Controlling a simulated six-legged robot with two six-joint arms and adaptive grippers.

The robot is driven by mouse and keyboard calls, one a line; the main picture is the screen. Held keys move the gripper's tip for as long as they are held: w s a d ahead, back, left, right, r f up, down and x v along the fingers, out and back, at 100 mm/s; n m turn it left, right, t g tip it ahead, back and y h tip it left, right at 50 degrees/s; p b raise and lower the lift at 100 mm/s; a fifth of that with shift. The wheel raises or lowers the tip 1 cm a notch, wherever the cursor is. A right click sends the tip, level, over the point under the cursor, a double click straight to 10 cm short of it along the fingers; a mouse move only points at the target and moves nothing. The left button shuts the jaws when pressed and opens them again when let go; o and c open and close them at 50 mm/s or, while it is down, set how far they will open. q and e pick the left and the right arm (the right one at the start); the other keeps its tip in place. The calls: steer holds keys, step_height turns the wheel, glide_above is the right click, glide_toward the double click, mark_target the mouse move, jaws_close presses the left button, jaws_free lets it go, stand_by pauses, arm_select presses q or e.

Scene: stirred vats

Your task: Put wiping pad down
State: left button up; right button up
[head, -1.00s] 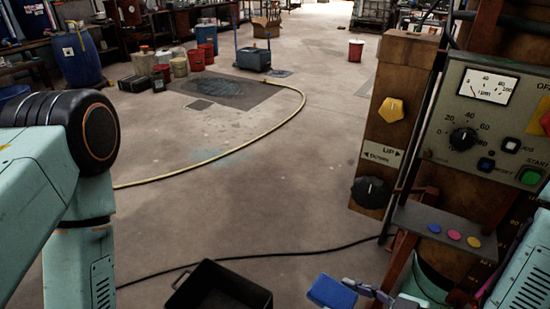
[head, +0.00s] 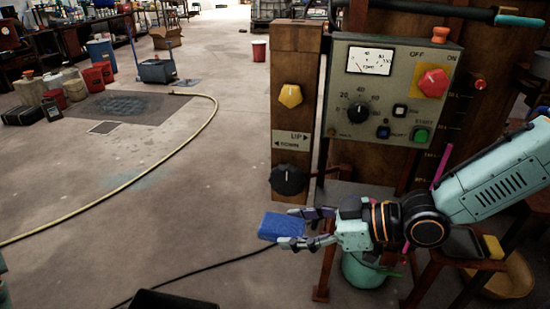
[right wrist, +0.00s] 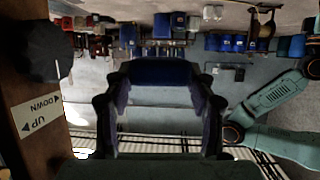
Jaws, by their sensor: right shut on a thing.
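The wiping pad is a blue block (head: 281,227), held in the air in the lower middle of the head view. My right gripper (head: 298,228) is shut on it, with one finger on each side of its near end. In the right wrist view, the pad (right wrist: 160,72) sits between the fingertips at the upper middle. My left gripper is not in view; a teal arm of mine shows at the right of the right wrist view.
A black open bin (head: 172,301) shows partly at the bottom edge. The control panel (head: 388,90) and wooden post (head: 299,160) with its black knob (head: 290,180) stand close by. A yellow block (head: 493,247) lies at right. A black cable crosses the floor; open floor lies left.

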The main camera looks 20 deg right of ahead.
steer(key=shift+s+d+f, duration=0.1)
steer(key=shift+s+f, duration=0.25)
steer(key=shift+s+f+m+t+h+p, duration=0.2)
steer(key=shift+s+m+t+h+p, duration=0.15)
steer(key=shift+s+m+t, duration=0.2)
steer(key=m+t+h, duration=0.2)
steer(key=m+t+h+b, duration=0.2)
steer(key=m+h+b, duration=0.3)
steer(key=b, duration=0.3)
glide_above(337, 198)
steer(key=s, duration=0.1)
steer(key=shift+a+f, duration=0.25)
steer(key=shift+f, duration=0.55)
steer(key=shift+w+d+f+b, duration=0.15)
steer(key=shift+w+f+b, duration=0.05)
steer(key=shift+f+b, duration=0.4)
step_height(337, 198, down, 5)
steer(key=b, duration=0.3)
steer(key=shift+f, duration=0.2)
steer(key=shift+w+d+f+b, duration=0.1)
steer(key=shift+w+b, duration=0.1)
steer(key=shift+b, duration=0.3)
